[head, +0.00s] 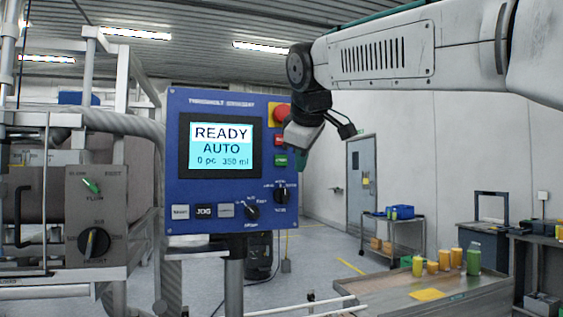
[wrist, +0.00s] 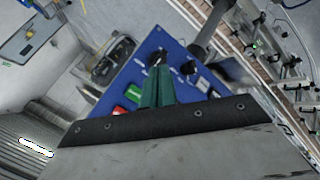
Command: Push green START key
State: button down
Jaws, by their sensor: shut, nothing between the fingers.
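The green START key (head: 281,160) is on the right side of the blue control panel (head: 176,150), below a red key (head: 279,140). It also shows in the wrist view (wrist: 134,93), left of my fingers. My gripper (head: 301,160) is shut and empty, with teal fingers, just right of the green key in the head view. In the wrist view the fingers (wrist: 158,72) reach over the panel face, their tips near a black selector knob (wrist: 157,57). I cannot tell the gap between the fingertips and the panel.
A red mushroom button (head: 281,112) on a yellow plate sits above the keys. Black selector knobs (head: 282,195) and small keys (head: 204,211) lie lower on the panel. The screen (head: 221,146) reads READY AUTO. A table (head: 400,299) with bottles stands lower right.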

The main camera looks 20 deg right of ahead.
aim_at(284, 155)
jog(key=shift+w+a+r, duration=0.2)
jog(key=shift+w+r, duration=0.4)
jog(key=shift+r, duration=0.2)
jog(key=shift+w, duration=4.35)
jog(key=shift+w, duration=0.45)
